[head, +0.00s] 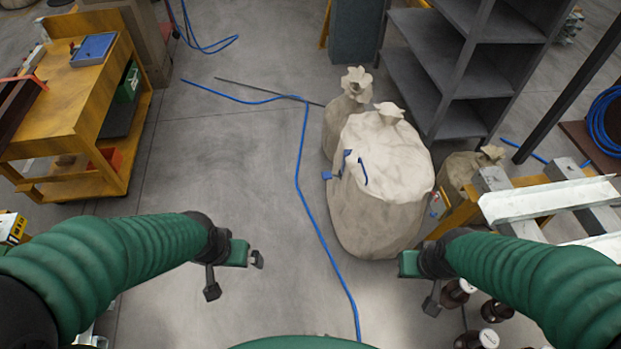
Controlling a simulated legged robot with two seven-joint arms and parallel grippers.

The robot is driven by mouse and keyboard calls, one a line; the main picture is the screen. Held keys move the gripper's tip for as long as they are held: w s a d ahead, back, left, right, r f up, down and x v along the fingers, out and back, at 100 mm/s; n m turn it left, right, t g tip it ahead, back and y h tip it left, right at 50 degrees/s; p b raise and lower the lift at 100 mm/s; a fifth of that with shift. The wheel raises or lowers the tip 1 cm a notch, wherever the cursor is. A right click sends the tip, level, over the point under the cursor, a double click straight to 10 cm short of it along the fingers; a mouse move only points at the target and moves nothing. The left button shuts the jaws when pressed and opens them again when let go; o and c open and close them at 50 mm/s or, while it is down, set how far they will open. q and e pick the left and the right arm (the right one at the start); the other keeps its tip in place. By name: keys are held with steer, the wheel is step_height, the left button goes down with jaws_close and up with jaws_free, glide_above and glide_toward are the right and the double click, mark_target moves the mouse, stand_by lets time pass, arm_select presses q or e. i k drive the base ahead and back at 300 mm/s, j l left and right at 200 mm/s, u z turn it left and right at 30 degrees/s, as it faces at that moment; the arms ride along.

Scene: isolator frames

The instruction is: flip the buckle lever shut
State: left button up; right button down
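I cannot make out a buckle or its lever for certain in the head view. Small blue pieces (346,165) show against the upper left side of a large pale sack (385,205), too small to identify. My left gripper (234,275) is over the floor left of the sack, with two dark finger parts apart and nothing between them. My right gripper (420,284) is in front of the sack's lower right side. One dark finger part shows there, and its opening is not clear. Neither gripper visibly holds anything.
A yellow workbench (85,85) stands at upper left. Grey shelves (440,80) stand behind the sacks. A yellow and white metal frame (545,200) is at right, with brown bottles (495,311) below. A blue hose (300,175) crosses the otherwise clear middle floor.

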mark_target(326, 176)
steer(key=j, duration=0.3)
steer(key=i+u, duration=0.2)
steer(key=i, duration=0.3)
steer(key=i+l+u, duration=0.15)
steer(key=i, duration=0.35)
